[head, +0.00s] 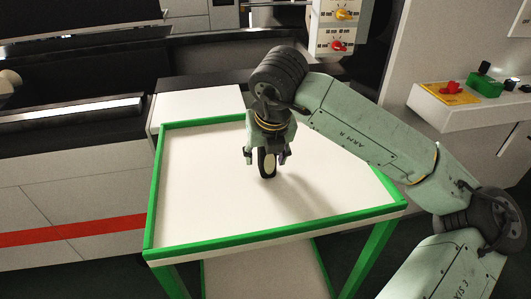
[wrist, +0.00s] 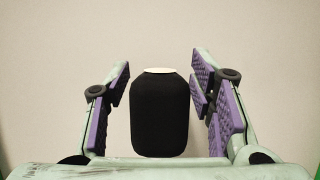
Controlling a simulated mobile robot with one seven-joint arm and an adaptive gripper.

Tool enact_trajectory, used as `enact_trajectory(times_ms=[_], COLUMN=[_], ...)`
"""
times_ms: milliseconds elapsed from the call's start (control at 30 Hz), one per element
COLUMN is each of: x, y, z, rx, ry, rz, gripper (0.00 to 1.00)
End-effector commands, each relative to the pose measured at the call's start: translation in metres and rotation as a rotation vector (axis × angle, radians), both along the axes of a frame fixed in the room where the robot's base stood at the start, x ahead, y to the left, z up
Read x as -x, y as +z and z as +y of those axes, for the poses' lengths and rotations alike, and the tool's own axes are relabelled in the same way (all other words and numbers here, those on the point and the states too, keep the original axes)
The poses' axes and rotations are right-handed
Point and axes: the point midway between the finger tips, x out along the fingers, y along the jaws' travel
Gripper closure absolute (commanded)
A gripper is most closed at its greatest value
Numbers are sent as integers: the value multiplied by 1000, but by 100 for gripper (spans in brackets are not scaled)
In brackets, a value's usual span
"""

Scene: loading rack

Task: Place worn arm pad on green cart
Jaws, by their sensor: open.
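The worn arm pad (wrist: 160,115) is a black rounded piece with a pale end, and it stands between the two purple-padded fingers of my gripper (wrist: 160,100) in the wrist view. A gap shows on both sides of it, so the fingers are open and apart from it. In the head view the pad (head: 267,163) is upright at the white top of the green cart (head: 215,215), under my gripper (head: 266,157). It appears to rest on the cart top, though its lower contact is hard to see.
The cart top has a raised green rim and is otherwise bare. A dark machine (head: 60,85) stands behind at left. A control panel with yellow and red knobs (head: 338,30) hangs behind. A shelf at right holds a red button (head: 452,88) and a green box (head: 485,86).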

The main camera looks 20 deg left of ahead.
Motion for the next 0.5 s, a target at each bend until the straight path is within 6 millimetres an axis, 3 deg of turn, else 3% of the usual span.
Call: enact_trajectory(times_ms=[167,500], x=[2,26], y=[12,79], z=[-2,-18], rx=[0,1], ry=[-1,-1], rz=[-4,-4], gripper=[50,50])
